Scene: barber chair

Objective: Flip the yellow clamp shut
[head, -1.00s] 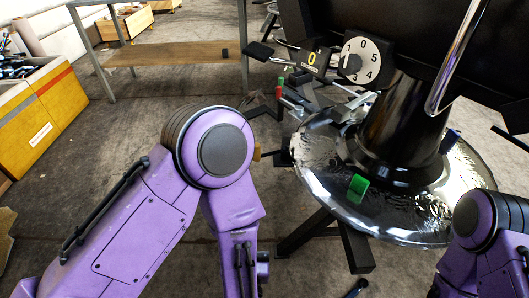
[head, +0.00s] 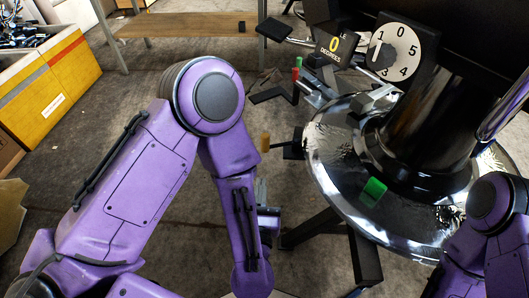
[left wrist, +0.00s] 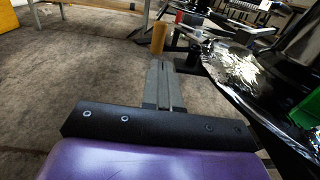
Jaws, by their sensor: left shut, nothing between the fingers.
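The yellow clamp's handle (head: 265,142) is a small orange-yellow grip at the left edge of the round shiny base (head: 318,170). A dark arm joins it to a black clamp body (head: 293,150) at the rim. In the left wrist view the handle (left wrist: 158,38) stands upright just beyond my fingertips. My left gripper (left wrist: 162,70) is shut and empty, its grey fingers pointing toward the handle. I cannot tell whether they touch. In the head view my left gripper (head: 261,190) shows partly behind my forearm, below the handle. My right gripper is out of sight; only my right arm shows.
A green clamp handle (head: 374,187) sits on the front of the base. Numbered dial (head: 397,46) and degree sign (head: 334,42) stand behind it. A yellow crate (head: 45,100) is at the left, a wooden bench (head: 185,24) behind. Floor between is clear.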

